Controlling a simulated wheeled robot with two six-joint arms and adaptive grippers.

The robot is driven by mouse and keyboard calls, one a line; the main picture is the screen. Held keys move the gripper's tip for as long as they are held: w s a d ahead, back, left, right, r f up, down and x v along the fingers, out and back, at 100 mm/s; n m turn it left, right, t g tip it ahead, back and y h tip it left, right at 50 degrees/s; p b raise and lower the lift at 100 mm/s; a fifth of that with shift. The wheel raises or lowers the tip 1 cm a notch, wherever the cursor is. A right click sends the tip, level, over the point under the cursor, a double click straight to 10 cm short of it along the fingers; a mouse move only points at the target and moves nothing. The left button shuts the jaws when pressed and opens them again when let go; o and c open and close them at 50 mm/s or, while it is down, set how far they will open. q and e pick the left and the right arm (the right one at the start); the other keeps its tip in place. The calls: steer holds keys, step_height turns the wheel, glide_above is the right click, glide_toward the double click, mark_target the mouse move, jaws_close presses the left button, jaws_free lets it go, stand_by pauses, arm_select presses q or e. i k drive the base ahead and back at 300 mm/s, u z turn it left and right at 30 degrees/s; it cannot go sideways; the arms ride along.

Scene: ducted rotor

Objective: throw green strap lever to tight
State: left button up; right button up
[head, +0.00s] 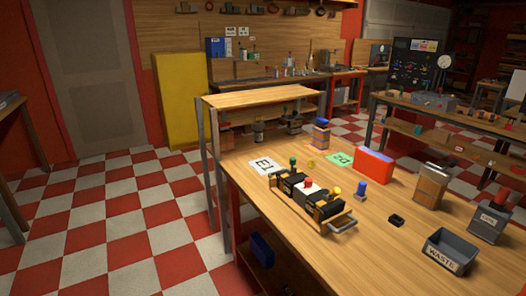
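A dark strapped assembly (294,188) lies on the wooden workbench (375,240), with a white part in its middle and a metal handle (342,225) at its near right end. A green knob (293,161) stands at its far left end; it looks like the green strap lever. A red knob (309,184) is in the middle and a yellow knob (335,190) is at the near right. The knobs are small, so I cannot tell whether the green one is tight or loose. Neither of my grippers shows in the head view.
A blue-capped piece (361,189), a small black block (396,220) and a grey WASTE bin (449,252) are to the right on the bench. A red box (373,165) and a green card (339,159) lie behind. A raised shelf (262,96) stands at the back left.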

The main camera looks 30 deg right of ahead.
mark_target(293, 160)
steer(key=z, duration=0.1)
steer(key=i, duration=1.1)
steer(key=z, duration=1.1)
steer(key=i, duration=0.7)
steer(key=z, duration=0.85)
